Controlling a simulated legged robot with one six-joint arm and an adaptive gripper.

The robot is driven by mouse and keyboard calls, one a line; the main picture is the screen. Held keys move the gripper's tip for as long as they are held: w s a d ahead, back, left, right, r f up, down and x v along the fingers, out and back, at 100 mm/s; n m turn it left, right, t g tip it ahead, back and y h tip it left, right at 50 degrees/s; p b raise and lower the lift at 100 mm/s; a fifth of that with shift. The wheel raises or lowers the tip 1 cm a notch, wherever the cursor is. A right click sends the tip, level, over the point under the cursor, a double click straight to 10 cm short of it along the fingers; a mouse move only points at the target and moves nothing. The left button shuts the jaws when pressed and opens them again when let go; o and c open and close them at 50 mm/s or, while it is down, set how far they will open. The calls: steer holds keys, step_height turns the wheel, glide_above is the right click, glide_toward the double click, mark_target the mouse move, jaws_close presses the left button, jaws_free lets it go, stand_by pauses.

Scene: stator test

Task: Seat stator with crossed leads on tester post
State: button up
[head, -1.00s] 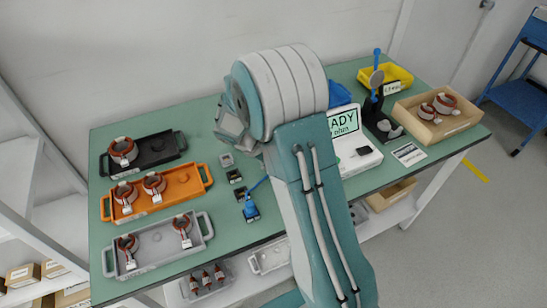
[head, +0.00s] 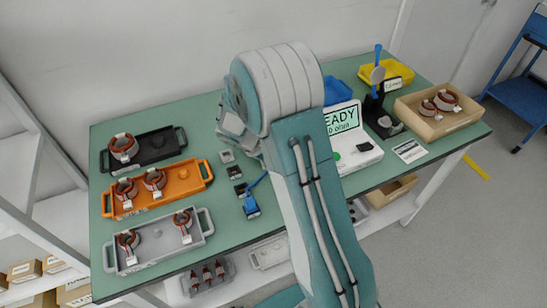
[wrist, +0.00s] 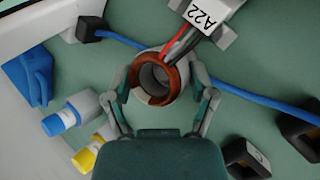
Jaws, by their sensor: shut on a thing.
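In the wrist view my gripper (wrist: 160,84) is shut around a stator (wrist: 181,86), a copper-coloured ring with a grey inner bore. Its red and black leads run up to a white tag (wrist: 208,14) marked A22. The leads lie close together; I cannot tell whether they cross. In the head view my own arm hides the gripper and this stator. The tester (head: 352,149) is a white box with a green READY screen, right of my arm. I cannot make out its post, nor whether the held stator touches anything.
Other stators sit in the black tray (head: 158,145), orange tray (head: 181,185) and grey tray (head: 152,256) at left, and the wooden box (head: 461,121) at right. A blue cable (wrist: 245,94) passes behind the held stator. Blue (wrist: 62,121) and yellow (wrist: 86,157) plugs lie nearby.

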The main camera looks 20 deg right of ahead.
steer(key=o, duration=1.2)
steer(key=v, duration=1.2)
